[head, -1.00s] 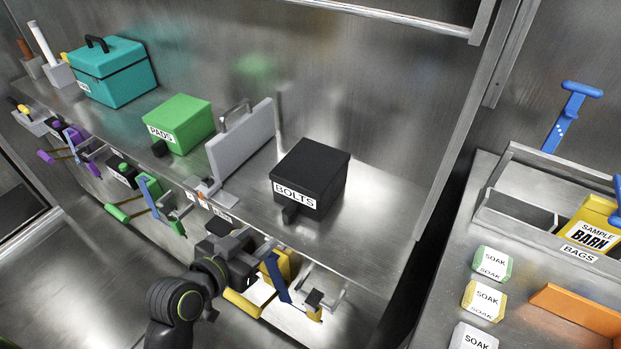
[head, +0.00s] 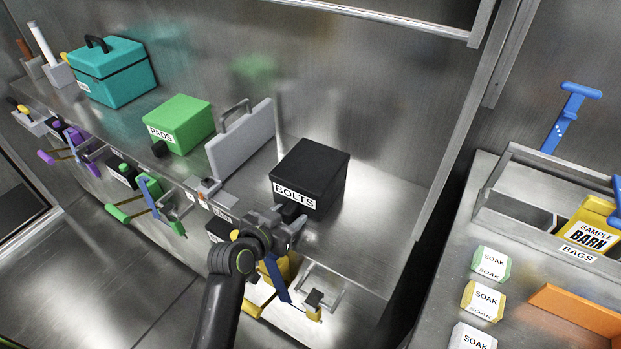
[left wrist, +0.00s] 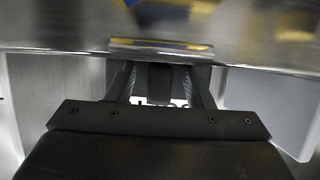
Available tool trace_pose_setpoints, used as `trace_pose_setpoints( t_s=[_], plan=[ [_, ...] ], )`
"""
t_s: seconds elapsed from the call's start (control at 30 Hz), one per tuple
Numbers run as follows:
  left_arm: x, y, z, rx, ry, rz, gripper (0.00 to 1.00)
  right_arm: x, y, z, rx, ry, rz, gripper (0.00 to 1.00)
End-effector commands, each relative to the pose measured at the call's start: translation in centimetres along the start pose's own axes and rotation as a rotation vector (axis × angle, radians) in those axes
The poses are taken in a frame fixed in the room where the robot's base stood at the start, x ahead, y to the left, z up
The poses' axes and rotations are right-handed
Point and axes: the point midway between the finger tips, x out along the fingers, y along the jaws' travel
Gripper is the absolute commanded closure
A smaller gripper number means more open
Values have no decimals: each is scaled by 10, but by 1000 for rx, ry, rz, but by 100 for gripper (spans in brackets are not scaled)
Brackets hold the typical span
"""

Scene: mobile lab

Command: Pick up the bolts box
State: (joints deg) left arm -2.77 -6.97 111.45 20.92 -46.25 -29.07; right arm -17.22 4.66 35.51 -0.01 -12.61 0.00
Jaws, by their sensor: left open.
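The black bolts box (head: 312,173) stands on the steel shelf, with a white BOLTS label and a small dark handle knob (head: 291,211) low on its front. My left gripper (head: 287,221) is at the front of the box, right at the knob, with its jaws open. In the left wrist view its two fingers (left wrist: 161,84) stand apart with a dark block, seemingly the knob, between them. Part of the white label shows below that block. Whether the fingers touch the knob cannot be told. My right gripper is not in view.
A grey upright panel (head: 243,138) with a handle stands left of the box, then a green PADS box (head: 180,122) and a teal case (head: 118,77). Coloured clamp-like tools hang along the shelf front. The shelf right of the box is clear (head: 375,220).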

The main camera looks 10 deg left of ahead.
Motion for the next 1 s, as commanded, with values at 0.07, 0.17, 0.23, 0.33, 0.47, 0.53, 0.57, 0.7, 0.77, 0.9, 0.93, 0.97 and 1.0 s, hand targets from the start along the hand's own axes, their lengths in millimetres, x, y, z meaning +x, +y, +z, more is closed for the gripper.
trace_pose_setpoints(
  t_s=[0.07,0.17,0.23,0.33,0.47,0.53,0.57,0.7,0.77,0.9,0.93,0.97,1.0],
  plan=[
    [2,0,0,0,0,0,53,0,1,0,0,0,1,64],
    [2,0,0,-1,0,-1,53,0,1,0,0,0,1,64],
    [2,0,0,-1,0,-1,53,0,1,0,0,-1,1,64],
    [2,0,0,-1,0,-1,63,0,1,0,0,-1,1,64],
    [2,0,0,-1,0,0,80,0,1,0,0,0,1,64],
    [2,0,0,-1,0,-1,89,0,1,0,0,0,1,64],
    [2,0,0,-1,0,-1,93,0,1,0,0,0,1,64],
    [2,0,0,-1,0,-1,100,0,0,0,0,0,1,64],
    [2,0,0,-1,-1,-1,100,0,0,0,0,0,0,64],
    [2,0,-2,0,6,-1,100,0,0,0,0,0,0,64],
    [2,0,-2,0,6,-1,100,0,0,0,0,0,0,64],
    [2,0,-2,0,6,-1,100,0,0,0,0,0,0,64],
    [1,0,-4,0,6,-1,100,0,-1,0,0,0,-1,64]
  ],
)
